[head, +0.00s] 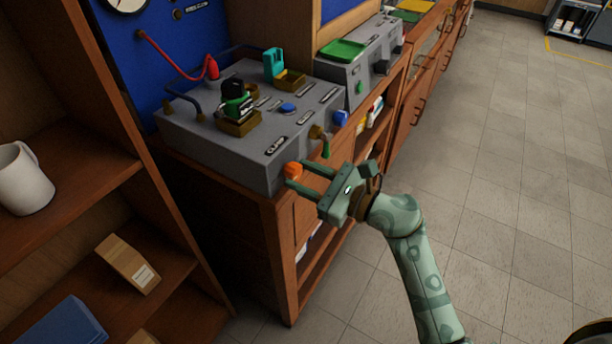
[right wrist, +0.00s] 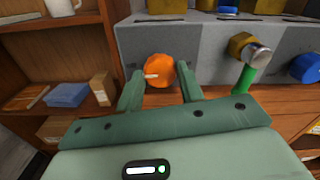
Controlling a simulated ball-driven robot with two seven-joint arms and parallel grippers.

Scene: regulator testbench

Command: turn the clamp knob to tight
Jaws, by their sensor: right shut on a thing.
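The clamp knob (head: 292,169) is orange and sits on the front face of the grey testbench box (head: 228,160), below the "CLAMP" label. In the right wrist view the knob (right wrist: 160,69) shows a white pointer mark directed to the left, slightly downward. My right gripper (head: 297,176) reaches in from the right, with its fingers on either side of the knob. It is shut on the knob, and the fingers also show in the right wrist view (right wrist: 159,82). My left gripper is not in view.
Right of the knob are a brass fitting with a green handle (head: 326,149) and a blue knob (head: 341,118). A black-and-green part (head: 236,99) and a teal part (head: 273,64) stand on top. A shelf with a white mug (head: 24,182) is at left. The floor at right is clear.

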